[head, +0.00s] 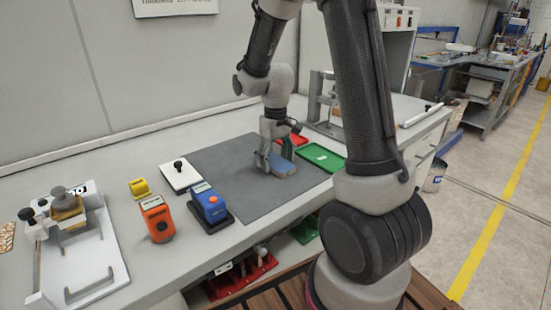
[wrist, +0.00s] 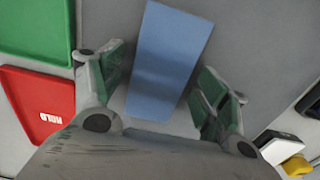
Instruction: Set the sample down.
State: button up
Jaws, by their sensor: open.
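The sample is a flat blue panel (wrist: 170,60), lying on or just above the dark grey mat (head: 230,200); I cannot tell which. It also shows in the head view (head: 282,168), below my gripper. My gripper (wrist: 160,85) is open, with its green-padded fingers on either side of the panel and visible gaps between them and its edges. In the head view my gripper (head: 274,155) points down over the right part of the mat.
A green tray (head: 322,158) and a red tray marked HOLD (wrist: 38,105) lie beside the mat. Left of it stand a blue device (head: 210,205), an orange device (head: 156,220), a yellow block (head: 139,188) and a white plate (head: 181,177). A white coater (head: 85,265) is farther left.

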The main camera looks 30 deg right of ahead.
aim_at(276, 161)
jog(key=shift+r, duration=0.1)
notch_tip(276, 161, up, 12)
jog(key=s+r+m+t, duration=0.1)
jog(key=s+r+t, duration=0.1)
jog(key=s, duration=0.9)
jog(key=s+d+r+m+t, duration=0.1)
jog(key=s+r, duration=0.3)
jog(key=s, duration=0.6)
jog(key=shift+s+r+t, duration=0.35)
jog(key=shift+t, duration=0.35)
jog(key=shift+d, duration=0.1)
